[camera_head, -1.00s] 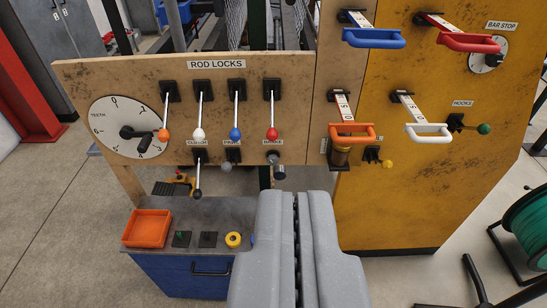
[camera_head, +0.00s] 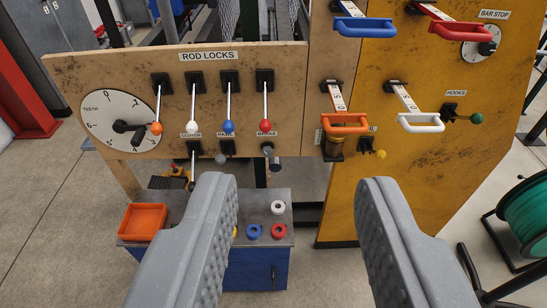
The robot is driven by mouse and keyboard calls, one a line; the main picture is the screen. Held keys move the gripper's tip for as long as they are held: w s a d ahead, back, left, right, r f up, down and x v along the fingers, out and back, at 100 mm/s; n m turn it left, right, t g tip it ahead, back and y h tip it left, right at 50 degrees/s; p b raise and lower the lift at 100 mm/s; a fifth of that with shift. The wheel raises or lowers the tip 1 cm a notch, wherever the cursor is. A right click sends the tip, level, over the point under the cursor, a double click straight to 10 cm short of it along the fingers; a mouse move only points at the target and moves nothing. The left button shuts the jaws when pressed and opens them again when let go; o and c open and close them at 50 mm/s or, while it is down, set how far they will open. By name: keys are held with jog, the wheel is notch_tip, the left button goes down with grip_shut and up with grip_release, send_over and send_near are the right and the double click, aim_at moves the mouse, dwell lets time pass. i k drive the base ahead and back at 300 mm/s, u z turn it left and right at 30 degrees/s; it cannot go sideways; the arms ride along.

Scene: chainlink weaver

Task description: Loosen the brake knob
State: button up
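The brake knob (camera_head: 268,150) is a small dark knob with a short stem hanging below it. It sits on the wooden panel (camera_head: 80,75), under a label that seems to read BRAKE, at the lower right of the rod locks. My gripper (camera_head: 295,184) is wide open and empty. Its two grey fingers rise from the bottom of the view, one on each side. In the picture the knob lies above and between the fingertips, apart from both. Whether the knob is tight cannot be told.
Above the knob hangs a red-tipped lever (camera_head: 265,112), with blue-tipped (camera_head: 229,126) and white-tipped (camera_head: 191,126) levers to its left. Below is a blue cabinet (camera_head: 262,270) with an orange tray (camera_head: 142,221) and rings.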

aim_at(268, 152)
jog(key=z, duration=1.7)
jog(key=k, duration=1.1)
jog(key=u, duration=1.75)
jog(key=i, duration=1.3)
jog(key=u, duration=0.05)
